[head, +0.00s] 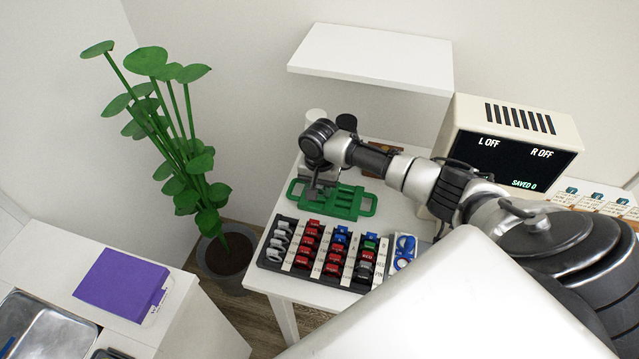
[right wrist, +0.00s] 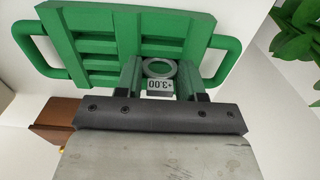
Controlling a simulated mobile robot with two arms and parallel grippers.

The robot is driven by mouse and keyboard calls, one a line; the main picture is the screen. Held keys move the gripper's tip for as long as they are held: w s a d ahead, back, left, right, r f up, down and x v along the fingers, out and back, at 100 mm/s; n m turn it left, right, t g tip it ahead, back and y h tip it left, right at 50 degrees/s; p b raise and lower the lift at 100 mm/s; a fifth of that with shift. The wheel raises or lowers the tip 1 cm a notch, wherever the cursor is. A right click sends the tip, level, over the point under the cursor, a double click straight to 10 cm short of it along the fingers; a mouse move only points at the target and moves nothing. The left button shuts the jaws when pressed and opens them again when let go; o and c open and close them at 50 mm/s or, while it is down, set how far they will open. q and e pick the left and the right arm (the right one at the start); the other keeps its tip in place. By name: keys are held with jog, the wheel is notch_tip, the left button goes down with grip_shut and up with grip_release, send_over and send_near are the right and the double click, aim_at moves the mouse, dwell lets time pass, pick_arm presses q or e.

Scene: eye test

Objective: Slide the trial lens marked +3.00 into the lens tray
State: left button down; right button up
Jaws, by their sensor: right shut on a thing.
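The trial lens is a grey ring with a tab marked +3.00 (right wrist: 160,87), seen in the right wrist view. My right gripper (right wrist: 160,70) is shut on it, one finger on each side. The green lens tray (head: 345,204) has a handle at each end and lies on the white table in the head view. It fills the upper part of the right wrist view (right wrist: 110,45), behind the lens. In the head view my right gripper (head: 318,189) is at the tray's left part. I cannot tell whether the lens touches the tray. My left gripper is not in view.
A black rack (head: 267,262) of red, blue, green and grey lenses is in front of the tray. A screen unit (head: 510,140) reading L OFF, R OFF, SAVED 0 stands right. A white shelf (head: 370,58) hangs above. A potted plant (head: 222,262) stands left of the table.

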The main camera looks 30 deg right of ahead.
jog(key=shift+f, duration=0.15)
jog(key=o, duration=1)
jog(key=shift+c, duration=0.2)
notch_tip(320, 180, up, 11)
jog(key=shift+f, duration=0.1)
